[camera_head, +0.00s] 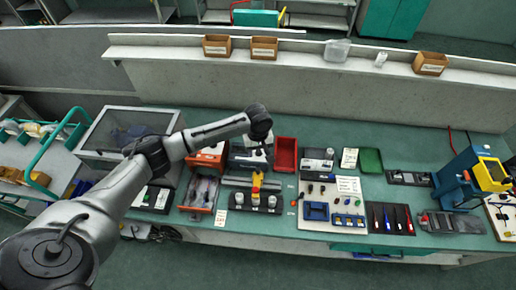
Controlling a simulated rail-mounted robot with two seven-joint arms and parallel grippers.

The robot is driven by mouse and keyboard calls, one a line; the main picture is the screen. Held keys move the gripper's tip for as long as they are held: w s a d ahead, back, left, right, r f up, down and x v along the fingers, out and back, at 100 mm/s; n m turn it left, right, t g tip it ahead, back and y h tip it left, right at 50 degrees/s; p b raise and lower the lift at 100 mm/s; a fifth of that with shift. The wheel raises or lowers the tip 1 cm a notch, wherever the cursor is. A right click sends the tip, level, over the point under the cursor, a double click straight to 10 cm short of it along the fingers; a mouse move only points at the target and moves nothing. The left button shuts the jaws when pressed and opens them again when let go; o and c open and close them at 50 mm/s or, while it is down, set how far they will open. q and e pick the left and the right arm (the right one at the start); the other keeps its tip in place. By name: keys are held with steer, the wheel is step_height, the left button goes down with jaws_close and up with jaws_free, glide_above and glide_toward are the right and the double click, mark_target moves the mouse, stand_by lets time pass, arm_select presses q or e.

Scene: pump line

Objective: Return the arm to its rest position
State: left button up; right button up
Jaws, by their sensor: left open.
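My left arm (200,138) reaches in from the lower left and stretches over the bench. Its wrist bends down at the far end, and my left gripper (257,160) points down above the middle-left of the bench. It is open, and I see nothing held in it. A yellow part (257,182) on a dark fixture (262,202) shows just below it in the picture; the gap between them is hard to judge. My right gripper is not in view.
A red tray (285,153) lies right of the gripper. An open drawer (200,192) with a red front is to its left. A clear-lidded box (125,132) lies under the arm. A tool board (333,205) and a blue-yellow machine (470,175) stand right.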

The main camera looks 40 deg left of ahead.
arm_select(q)
steer(key=shift+r, duration=0.35)
stand_by(0.5)
